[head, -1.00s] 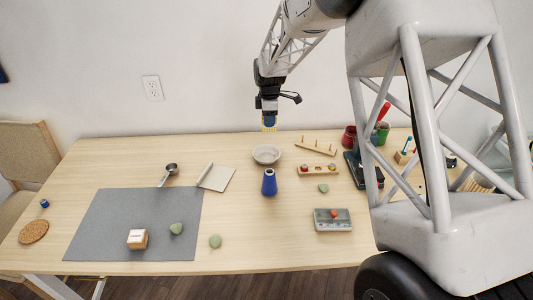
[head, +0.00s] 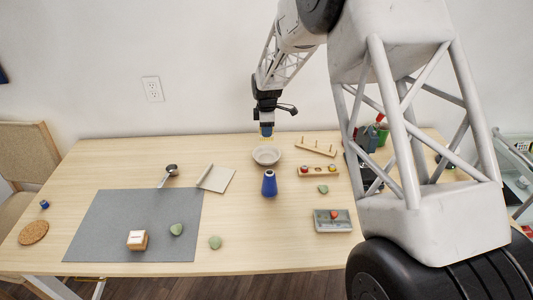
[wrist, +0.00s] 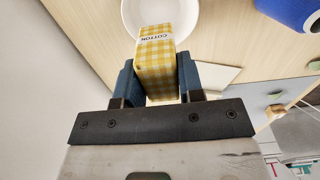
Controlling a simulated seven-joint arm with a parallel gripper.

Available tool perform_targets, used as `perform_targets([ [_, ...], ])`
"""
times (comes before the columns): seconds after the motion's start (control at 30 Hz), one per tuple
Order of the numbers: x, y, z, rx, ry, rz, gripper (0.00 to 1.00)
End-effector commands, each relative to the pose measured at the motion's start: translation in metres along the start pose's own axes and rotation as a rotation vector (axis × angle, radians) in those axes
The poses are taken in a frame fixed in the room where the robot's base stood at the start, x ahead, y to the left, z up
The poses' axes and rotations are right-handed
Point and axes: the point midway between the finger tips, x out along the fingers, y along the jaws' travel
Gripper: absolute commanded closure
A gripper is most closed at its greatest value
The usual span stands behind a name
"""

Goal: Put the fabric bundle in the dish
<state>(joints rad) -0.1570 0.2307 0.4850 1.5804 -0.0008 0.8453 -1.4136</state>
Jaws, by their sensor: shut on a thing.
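The fabric bundle (wrist: 157,68) is a yellow-and-white checked block with a "COTTON" label, seen in the wrist view. My gripper (wrist: 157,82) is shut on it, with a blue finger on either side. In the head view, my gripper (head: 266,131) points down just above the dish, and the bundle shows only as a small yellow patch (head: 266,138). The dish (head: 266,157) is a round, pale, shallow bowl on the table. It also shows in the wrist view (wrist: 186,15), partly covered by the bundle. The bundle appears to be above the dish.
A blue vase (head: 269,184) stands just in front of the dish. A wooden peg rack (head: 316,147) and a wooden holder (head: 318,171) are to its right. A cream card (head: 217,178) and a metal scoop (head: 170,170) lie left.

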Motion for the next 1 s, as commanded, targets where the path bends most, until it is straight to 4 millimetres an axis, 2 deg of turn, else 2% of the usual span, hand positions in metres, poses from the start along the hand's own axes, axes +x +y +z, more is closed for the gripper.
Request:
perform_targets([
  [0.5, 0.057, 0.0, 0.0, 0.0, 0.0, -0.001, 0.91],
  [1.0, 0.066, 0.0, 0.0, 0.0, 0.0, -0.002, 0.91],
])
